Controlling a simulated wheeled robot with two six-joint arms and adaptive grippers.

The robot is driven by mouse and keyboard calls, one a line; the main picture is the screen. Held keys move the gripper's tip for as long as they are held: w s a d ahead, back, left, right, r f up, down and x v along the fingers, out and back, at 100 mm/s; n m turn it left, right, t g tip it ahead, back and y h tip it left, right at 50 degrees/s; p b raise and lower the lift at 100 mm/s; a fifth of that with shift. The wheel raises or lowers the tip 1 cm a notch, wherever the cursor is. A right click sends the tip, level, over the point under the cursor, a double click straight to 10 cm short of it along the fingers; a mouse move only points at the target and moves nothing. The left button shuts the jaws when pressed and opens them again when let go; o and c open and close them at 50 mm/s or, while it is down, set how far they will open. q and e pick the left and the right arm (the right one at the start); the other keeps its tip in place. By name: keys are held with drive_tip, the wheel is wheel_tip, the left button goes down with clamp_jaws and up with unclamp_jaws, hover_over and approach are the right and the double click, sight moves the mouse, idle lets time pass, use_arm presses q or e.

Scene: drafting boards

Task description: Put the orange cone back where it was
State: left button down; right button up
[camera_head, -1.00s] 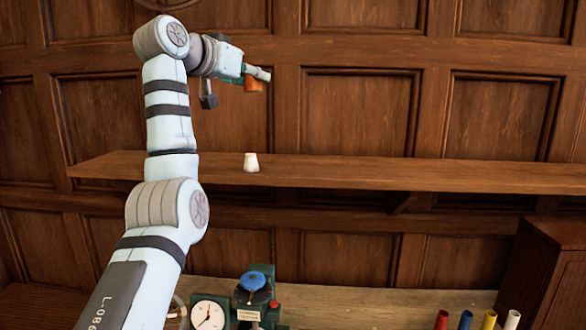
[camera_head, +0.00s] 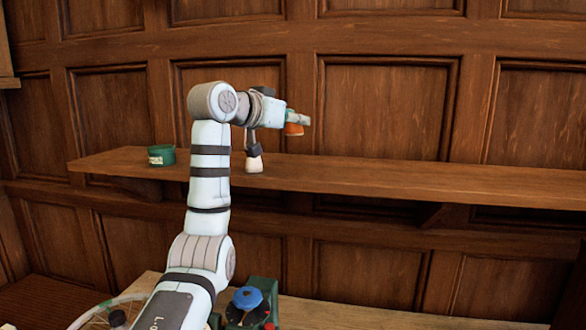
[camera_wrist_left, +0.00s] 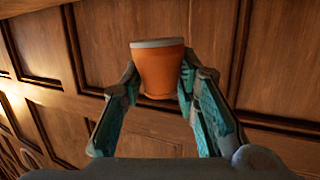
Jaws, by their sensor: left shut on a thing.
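The orange cone (camera_head: 293,129) is a small tapered piece with a pale grey wide end. My left gripper (camera_head: 299,121) is shut on it and holds it in the air, seen just above the shelf's line in the head view. In the left wrist view the cone (camera_wrist_left: 158,74) sits between the two green-grey fingertips, pale end up in the picture. The wooden shelf (camera_head: 400,183) runs along the panelled wall. A white cone (camera_head: 254,166) stands on it, partly hidden behind my wrist's hanging part. My right gripper is not in view.
A green tin (camera_head: 161,155) stands near the shelf's left end. The shelf right of the white cone is clear. Below, a green device with a blue knob (camera_head: 247,298) stands on a wooden bench top (camera_head: 400,312), beside a wheel-like rim (camera_head: 98,312).

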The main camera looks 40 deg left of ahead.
use_arm(q)
drive_tip(key=b, duration=0.1)
hover_over(295, 173)
drive_tip(key=f, duration=0.5)
drive_tip(key=shift+w+f, duration=0.3)
drive_tip(key=f, duration=0.1)
drive_tip(key=f+b, duration=0.1)
drive_tip(key=shift+s+f, duration=0.5)
drive_tip(key=shift+f, duration=0.2)
drive_tip(key=c, duration=1.4)
unclamp_jaws()
drive_tip(key=shift+o, duration=0.9)
drive_tip(key=shift+w, duration=0.2)
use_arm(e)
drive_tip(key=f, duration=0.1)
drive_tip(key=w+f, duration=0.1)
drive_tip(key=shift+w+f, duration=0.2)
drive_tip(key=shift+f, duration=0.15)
